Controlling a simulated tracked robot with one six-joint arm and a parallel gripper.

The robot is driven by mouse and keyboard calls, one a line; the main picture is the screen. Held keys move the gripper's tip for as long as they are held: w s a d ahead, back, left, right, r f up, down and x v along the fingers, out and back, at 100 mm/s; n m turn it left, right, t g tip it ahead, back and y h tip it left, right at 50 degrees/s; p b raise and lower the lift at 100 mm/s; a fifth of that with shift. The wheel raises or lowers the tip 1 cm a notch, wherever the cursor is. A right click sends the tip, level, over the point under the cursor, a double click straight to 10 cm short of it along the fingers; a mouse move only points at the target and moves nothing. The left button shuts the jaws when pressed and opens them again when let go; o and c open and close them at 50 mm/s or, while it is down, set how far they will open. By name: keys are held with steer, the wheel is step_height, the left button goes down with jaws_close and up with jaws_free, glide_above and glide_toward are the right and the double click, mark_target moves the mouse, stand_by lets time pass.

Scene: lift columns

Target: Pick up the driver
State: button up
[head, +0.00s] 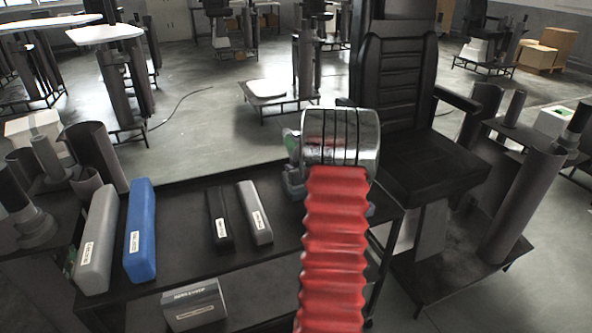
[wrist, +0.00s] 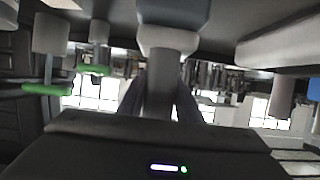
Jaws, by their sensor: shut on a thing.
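In the wrist view my gripper (wrist: 160,95) has its two dark fingers close on either side of a grey upright piece. This piece widens into a pale collar (wrist: 168,42) and a darker block at the top edge. It looks like the held thing and may be the driver, but I cannot tell for sure. In the head view my red ribbed arm and its silver wrist stand at the right end of the black table. They hide my gripper and what it holds there. I see no plain driver on the table.
On the black table (head: 180,235) lie a long grey case (head: 97,240), a blue case (head: 141,230), a small black case (head: 219,218) and a smaller grey case (head: 255,212). A grey box (head: 194,305) sits below. A black chair (head: 400,130) stands close behind my arm.

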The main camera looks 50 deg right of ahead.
mark_target(296, 142)
jaws_close()
steer(key=shift+r, duration=5.15)
